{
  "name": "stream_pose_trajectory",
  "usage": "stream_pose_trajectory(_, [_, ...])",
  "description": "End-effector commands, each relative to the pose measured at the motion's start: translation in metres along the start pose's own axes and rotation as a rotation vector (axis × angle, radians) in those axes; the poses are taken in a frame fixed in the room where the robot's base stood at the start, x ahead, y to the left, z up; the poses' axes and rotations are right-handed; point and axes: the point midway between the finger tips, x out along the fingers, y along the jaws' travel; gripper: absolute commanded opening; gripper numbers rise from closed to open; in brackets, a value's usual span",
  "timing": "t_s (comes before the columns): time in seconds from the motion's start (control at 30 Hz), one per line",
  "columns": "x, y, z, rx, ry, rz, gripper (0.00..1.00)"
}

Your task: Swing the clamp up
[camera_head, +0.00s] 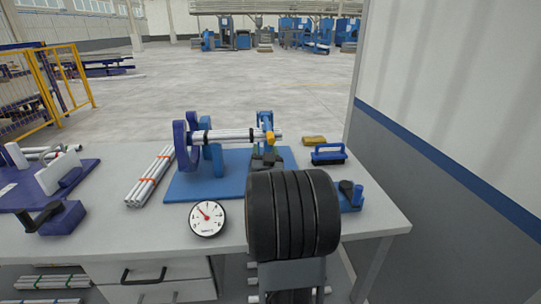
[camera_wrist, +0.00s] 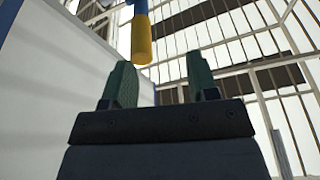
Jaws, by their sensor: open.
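My gripper (camera_wrist: 162,76) is open, with two green fingers and nothing held. In the head view, my gripper (camera_head: 266,156) is just below the handle, partly hidden by my arm.
A blue base plate (camera_head: 188,187) carries the fixture on the grey table (camera_head: 150,230). Loose pipes (camera_head: 150,176) lie left, a round gauge (camera_head: 207,218) in front. A wall (camera_head: 440,150) borders the right side.

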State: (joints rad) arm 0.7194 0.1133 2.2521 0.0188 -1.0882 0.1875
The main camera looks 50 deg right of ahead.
Motion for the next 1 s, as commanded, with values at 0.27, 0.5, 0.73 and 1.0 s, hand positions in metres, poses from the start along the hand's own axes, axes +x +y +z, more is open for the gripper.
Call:
stream_pose_trajectory(0.27, [0.014,0.024,0.005,-0.004,0.099,0.023,0.54])
stream_pose_trajectory(0.5, [0.049,0.024,0.001,-0.004,0.100,0.022,0.54])
stream_pose_trajectory(0.73, [0.069,0.024,-0.001,-0.004,0.099,0.022,0.54])
stream_pose_trajectory(1.0, [0.073,0.024,-0.001,-0.004,0.097,0.022,0.54])
